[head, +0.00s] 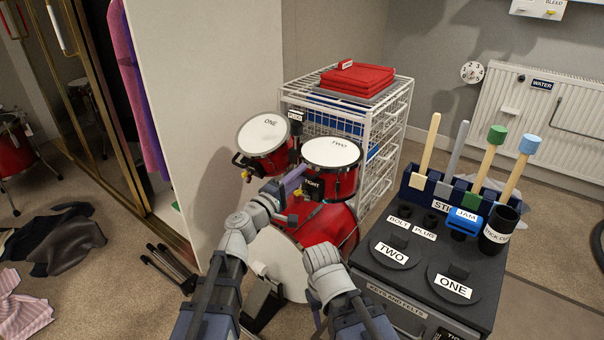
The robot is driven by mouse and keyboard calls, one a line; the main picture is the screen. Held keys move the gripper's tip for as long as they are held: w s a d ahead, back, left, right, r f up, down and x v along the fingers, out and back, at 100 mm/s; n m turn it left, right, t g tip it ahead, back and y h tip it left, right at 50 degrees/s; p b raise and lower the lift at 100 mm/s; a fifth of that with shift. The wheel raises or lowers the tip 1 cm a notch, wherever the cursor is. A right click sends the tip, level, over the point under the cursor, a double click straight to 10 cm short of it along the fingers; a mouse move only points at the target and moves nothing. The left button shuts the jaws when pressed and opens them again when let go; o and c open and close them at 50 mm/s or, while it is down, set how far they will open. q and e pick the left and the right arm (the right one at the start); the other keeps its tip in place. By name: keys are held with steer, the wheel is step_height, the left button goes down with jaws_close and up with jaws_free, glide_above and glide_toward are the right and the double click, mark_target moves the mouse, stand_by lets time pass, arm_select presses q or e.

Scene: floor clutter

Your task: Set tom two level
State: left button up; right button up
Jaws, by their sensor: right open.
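Tom two (332,152), a red drum with a white head marked TWO, is mounted above the red bass drum (326,226). Its head looks nearly level, with a slight tilt that I cannot judge exactly. A black block marked TIGHT (313,187) is below its left side. My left gripper (298,178) reaches to the mount beside this block, close to tom two's lower left; its fingertips are unclear and I cannot tell whether they touch anything. My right gripper (320,256) is lower, in front of the bass drum, open, with its fingers mostly hidden.
Tom one (264,134) stands to the left, tilted. A white wire rack (398,120) with red cloths is behind. At right, a dark cabinet (430,290) carries lids ONE and TWO, cups and a stick holder (440,190). Clothes (60,240) lie on the left floor.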

arm_select(q)
steer(key=v, duration=0.6)
steer(key=shift+s+f, duration=0.15)
steer(key=shift+s, duration=0.05)
